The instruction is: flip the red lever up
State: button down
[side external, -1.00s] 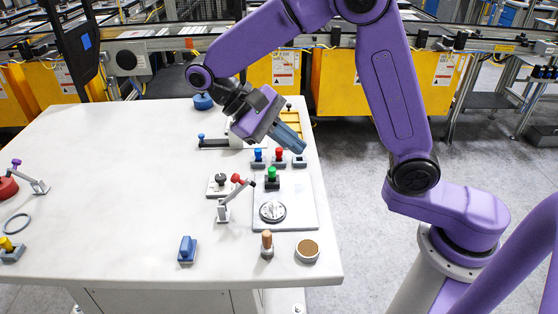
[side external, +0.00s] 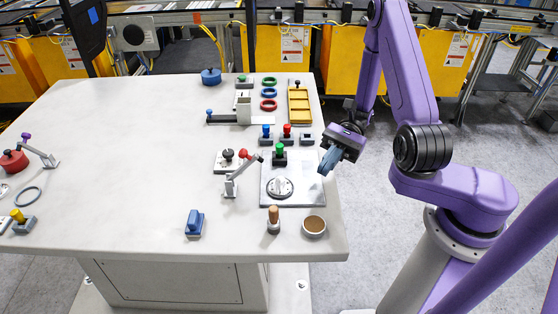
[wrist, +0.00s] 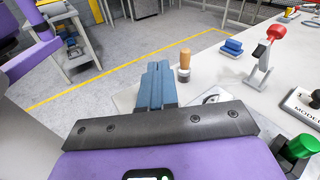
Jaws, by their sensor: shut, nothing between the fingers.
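The red lever (side external: 240,171) stands on a small grey bracket on the white table, left of the grey panel. Its arm slants up to the right and ends in a red knob. It also shows in the wrist view, where the red lever (wrist: 265,55) is at the upper right. My gripper (side external: 325,170) is in the air near the panel's right edge, to the right of the lever and apart from it. In the wrist view its blue fingers (wrist: 156,72) are together and empty, pointing away from the lever.
A green-knobbed part (side external: 280,155) and a round dial (side external: 280,187) lie between my gripper and the lever. A wooden peg (side external: 273,218), a brown-topped cup (side external: 314,226) and a blue block (side external: 194,223) stand nearer the front. The left middle of the table is clear.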

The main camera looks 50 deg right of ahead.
aim_at(262, 161)
jog(key=m+t, duration=0.2)
jog(key=t, duration=0.1)
jog(key=d+f+m+t, duration=0.1)
jog(key=m+t, duration=0.1)
jog(key=t, duration=0.1)
jog(key=f+m+t, duration=0.1)
jog(key=m+t, duration=0.1)
jog(key=t, duration=0.1)
jog(key=shift+w+d+f, duration=0.1)
jog(key=shift+w+d, duration=0.1)
jog(key=shift+d, duration=0.1)
jog(key=m+t+h, duration=0.1)
jog(key=m+t, duration=0.1)
jog(key=d+f+m+t+h, duration=0.1)
jog(key=m+t, duration=0.1)
jog(key=d+f+m+t+h, duration=0.1)
jog(key=m+t+h, duration=0.1)
jog(key=shift+t, duration=0.3)
jog(key=shift+w+a, duration=0.1)
jog(key=x, duration=0.9)
jog(key=shift+a, duration=0.1)
jog(key=shift+w+a+r, duration=0.85)
jog(key=shift+w+r, duration=0.1)
jog(key=shift+w+a+r, duration=0.35)
jog(key=shift+r, duration=0.1)
jog(key=shift+r, duration=0.1)
